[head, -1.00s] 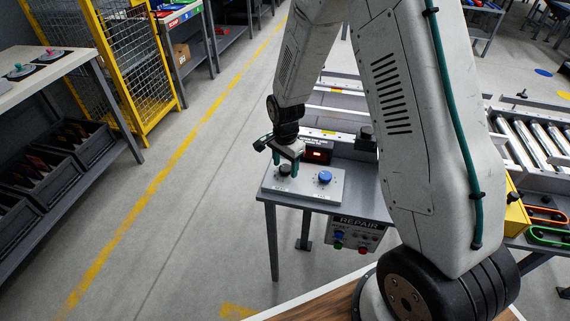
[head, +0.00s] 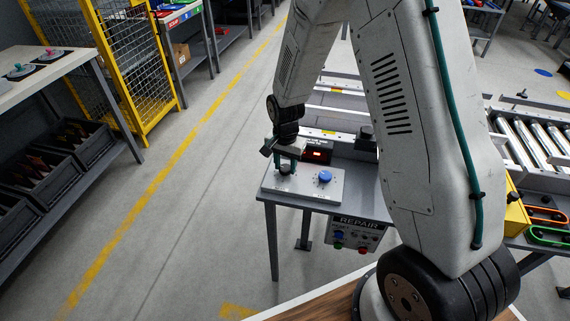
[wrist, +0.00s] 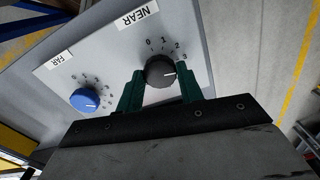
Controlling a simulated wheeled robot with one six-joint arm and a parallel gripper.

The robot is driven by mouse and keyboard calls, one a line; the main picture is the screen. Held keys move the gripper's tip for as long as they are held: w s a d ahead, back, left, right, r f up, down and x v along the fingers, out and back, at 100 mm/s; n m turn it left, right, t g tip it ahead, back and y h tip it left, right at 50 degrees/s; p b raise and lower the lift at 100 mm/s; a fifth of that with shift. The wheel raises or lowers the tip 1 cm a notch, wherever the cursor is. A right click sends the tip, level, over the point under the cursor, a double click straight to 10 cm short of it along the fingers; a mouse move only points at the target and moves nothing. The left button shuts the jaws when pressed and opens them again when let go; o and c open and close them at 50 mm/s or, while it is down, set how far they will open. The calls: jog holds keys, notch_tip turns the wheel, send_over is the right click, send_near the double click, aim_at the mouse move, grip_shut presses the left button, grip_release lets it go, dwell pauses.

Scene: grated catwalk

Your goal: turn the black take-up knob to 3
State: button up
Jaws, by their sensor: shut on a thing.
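The black take-up knob (head: 285,171) sits on a pale panel (head: 325,193), under the NEAR label (wrist: 134,16) in the wrist view. My gripper (wrist: 160,84) has its two green fingers on either side of the black knob (wrist: 158,70) and is shut on it. In the wrist view the knob's white pointer line points right, a little past the 3 (wrist: 185,57) on the scale 0, 1, 2, 3. Any marks beyond the 3 are hidden by the right finger.
A blue knob (head: 325,177) with its own scale sits beside the black one, near the FAR label (wrist: 60,59). A display with red digits (head: 317,156) stands behind the panel. A REPAIR control box (head: 357,233) hangs from the table's front.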

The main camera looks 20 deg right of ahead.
aim_at(285, 167)
jog(key=shift+n, duration=0.9)
jog(key=o, duration=1)
jog(key=shift+r, duration=0.1)
notch_tip(285, 167, up, 8)
jog(key=shift+f, duration=0.2)
